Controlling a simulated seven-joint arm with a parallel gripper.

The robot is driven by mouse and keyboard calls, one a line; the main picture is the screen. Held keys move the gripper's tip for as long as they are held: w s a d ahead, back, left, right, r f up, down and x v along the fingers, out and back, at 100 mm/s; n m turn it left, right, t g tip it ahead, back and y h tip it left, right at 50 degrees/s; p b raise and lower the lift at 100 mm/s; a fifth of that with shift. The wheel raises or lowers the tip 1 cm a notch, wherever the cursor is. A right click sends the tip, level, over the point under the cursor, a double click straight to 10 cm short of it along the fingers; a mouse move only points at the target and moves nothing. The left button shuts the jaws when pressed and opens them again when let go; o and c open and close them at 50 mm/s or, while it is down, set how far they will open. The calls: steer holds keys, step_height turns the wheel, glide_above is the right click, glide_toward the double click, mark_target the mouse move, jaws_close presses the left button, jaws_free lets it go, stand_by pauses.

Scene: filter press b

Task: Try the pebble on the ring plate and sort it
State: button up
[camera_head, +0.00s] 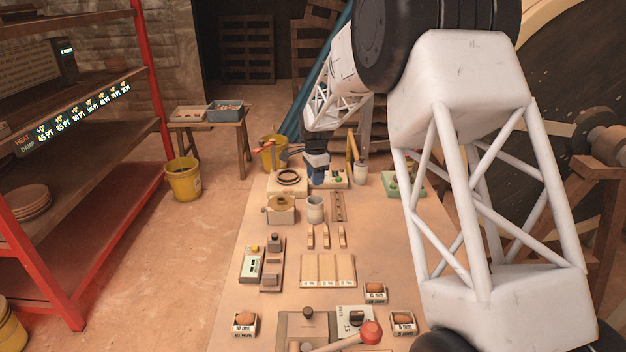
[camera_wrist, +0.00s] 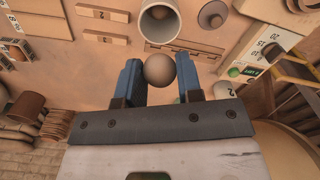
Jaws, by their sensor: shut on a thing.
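My gripper (camera_wrist: 160,75) has its two blue fingers closed on a round brown pebble (camera_wrist: 160,69). In the head view my gripper (camera_head: 317,172) is at the far end of the bench, just right of the ring plate. The pebble cannot be made out there.
A grey cup (camera_head: 316,209) and a slotted strip (camera_head: 338,206) stand in front of my gripper. A divided tray (camera_head: 328,270), small boxes (camera_head: 375,293) and a red-knobbed lever (camera_head: 371,332) are nearer. A yellow bucket (camera_head: 184,180) stands on the floor. Bare bench lies between the fixtures.

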steer(key=shift+f, duration=0.2)
steer(key=shift+f, duration=2.75)
steer(key=o, duration=1.1)
steer(key=shift+c, duration=0.2)
steer(key=shift+r, duration=3.85)
